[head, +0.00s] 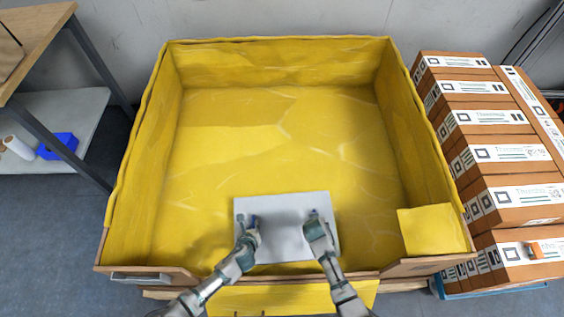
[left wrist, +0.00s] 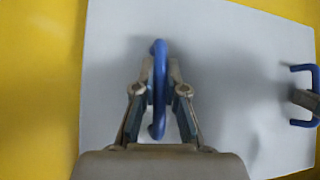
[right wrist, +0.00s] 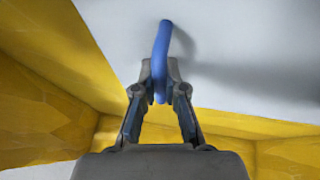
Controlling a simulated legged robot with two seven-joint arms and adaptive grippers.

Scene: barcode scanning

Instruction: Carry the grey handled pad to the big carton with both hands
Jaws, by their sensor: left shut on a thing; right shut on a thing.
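The grey pad (head: 286,215) is a flat, light grey rectangle with two blue handles. It is at the near side of the big carton (head: 270,130), within its front edge in the head view; I cannot tell whether it touches the bottom. My left gripper (head: 250,228) is shut on the left blue handle (left wrist: 158,90). My right gripper (head: 315,222) is shut on the right blue handle (right wrist: 162,45). The carton is large, open and lined in yellow. The pad's underside is hidden.
Stacked brown boxes with white labels (head: 500,153) stand to the right of the carton. A shelf (head: 75,105) with a blue item (head: 58,146) and a white roll (head: 18,148) is at the left. The carton's middle and back are clear.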

